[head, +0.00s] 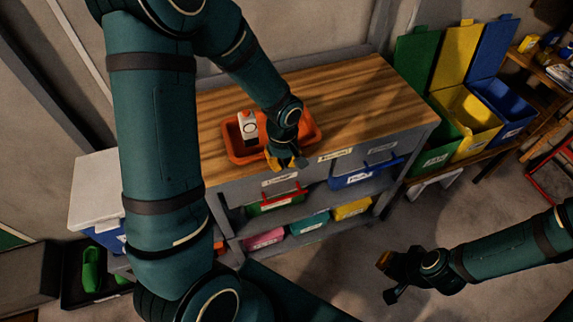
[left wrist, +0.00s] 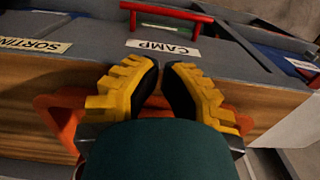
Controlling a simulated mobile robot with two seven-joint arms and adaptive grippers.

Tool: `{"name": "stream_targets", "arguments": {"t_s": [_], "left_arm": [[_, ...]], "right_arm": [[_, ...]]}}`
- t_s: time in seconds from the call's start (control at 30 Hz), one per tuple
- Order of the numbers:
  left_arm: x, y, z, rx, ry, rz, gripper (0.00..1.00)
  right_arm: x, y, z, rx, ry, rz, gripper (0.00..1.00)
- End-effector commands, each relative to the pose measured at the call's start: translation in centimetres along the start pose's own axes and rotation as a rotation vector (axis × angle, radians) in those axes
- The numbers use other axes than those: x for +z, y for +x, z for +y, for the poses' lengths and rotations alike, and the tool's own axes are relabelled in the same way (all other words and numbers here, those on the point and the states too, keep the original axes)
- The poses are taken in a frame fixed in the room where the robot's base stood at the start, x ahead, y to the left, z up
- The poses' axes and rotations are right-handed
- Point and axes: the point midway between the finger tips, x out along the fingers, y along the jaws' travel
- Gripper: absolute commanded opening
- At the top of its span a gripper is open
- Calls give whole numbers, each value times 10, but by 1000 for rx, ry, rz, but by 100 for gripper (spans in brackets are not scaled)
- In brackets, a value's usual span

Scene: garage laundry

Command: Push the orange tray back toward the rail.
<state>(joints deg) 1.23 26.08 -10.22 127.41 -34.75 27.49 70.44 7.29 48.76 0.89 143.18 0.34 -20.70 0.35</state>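The orange tray (head: 232,153) lies on the wooden worktop near its front edge, with a white box (head: 248,127) with a dark round mark standing in it. My left gripper (head: 286,165) is at the tray's front right side, pointing down, and hides part of the rim. In the left wrist view its yellow-backed fingers (left wrist: 161,78) are close together with nothing seen between them, and orange tray parts (left wrist: 62,118) show on both sides. I cannot tell whether they touch the tray. My right gripper (head: 388,279) is spread and empty above the floor.
The worktop (head: 345,95) is clear behind and right of the tray. Drawers with a red handle (left wrist: 168,10) and a "CAMP" label are below the edge. Green, yellow and blue bins (head: 465,110) stand at right. A white-lidded box (head: 97,185) is at left.

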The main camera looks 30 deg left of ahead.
Motion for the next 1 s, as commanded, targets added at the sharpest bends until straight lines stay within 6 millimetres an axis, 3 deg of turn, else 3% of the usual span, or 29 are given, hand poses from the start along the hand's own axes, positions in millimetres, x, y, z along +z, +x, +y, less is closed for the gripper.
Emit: {"name": "stream_targets", "arguments": {"t_s": [0.57, 0.67, 1.0], "left_arm": [[-13, 0, 0, 0, 1, 0, 0], [-29, 0, 0, -1, -3, 0, 0], [-114, 0, 0, 0, -3, 1, 0]], "right_arm": [[-1, -1, 0, 0, 1, 2, 0], [-2, -4, -1, 0, 1, 4, 0], [-5, -10, -4, 1, 3, 11, 0]]}}
